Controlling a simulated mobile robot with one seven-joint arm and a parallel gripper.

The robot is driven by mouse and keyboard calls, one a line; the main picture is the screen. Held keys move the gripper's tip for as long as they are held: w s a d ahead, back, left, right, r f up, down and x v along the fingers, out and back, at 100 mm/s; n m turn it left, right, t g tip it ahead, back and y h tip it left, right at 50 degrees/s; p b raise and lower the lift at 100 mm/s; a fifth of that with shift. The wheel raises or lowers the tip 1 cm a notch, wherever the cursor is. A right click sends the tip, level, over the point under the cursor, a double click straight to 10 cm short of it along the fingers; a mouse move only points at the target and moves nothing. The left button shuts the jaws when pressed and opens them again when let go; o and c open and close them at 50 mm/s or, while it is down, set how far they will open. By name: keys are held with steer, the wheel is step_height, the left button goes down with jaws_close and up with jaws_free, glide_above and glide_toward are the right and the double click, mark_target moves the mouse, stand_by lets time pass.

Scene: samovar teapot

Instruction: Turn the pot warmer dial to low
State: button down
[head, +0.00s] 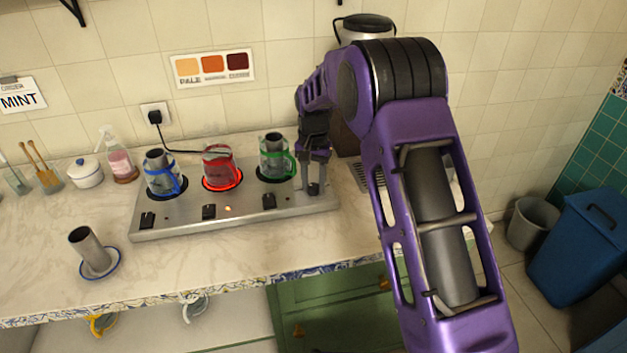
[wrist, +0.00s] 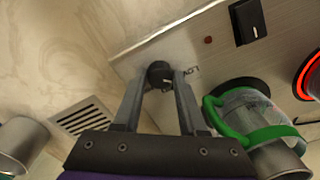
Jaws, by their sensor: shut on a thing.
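The pot warmer (head: 165,226) is a long steel panel on the counter with three round plates, and its middle plate glows red. The pot warmer dial (wrist: 159,72) is a small black knob near one end of the panel, at the right end in the head view (head: 314,188). My gripper (wrist: 160,82) is shut on the dial, with one finger on each side of it. In the head view my gripper (head: 315,170) points down at the dial and partly hides it. Lettering beside the dial is partly covered by a finger, so the dial's setting cannot be read.
Glass pots with blue (head: 165,186), red (head: 217,178) and green (head: 289,160) handles stand on the plates. The green-handled one is close beside my fingers. Several black switches (head: 208,212) line the panel's front. A metal cup on a saucer (head: 118,264) stands front left.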

mark_target(314, 186)
steer(key=shift+n, duration=0.9)
steer(key=shift+c, duration=2.3)
jaws_free()
steer(key=shift+r, duration=0.15)
step_height(314, 186, up, 17)
steer(key=p, duration=0.1)
steer(key=shift+r+p, duration=0.15)
steer(key=shift+p, duration=0.2)
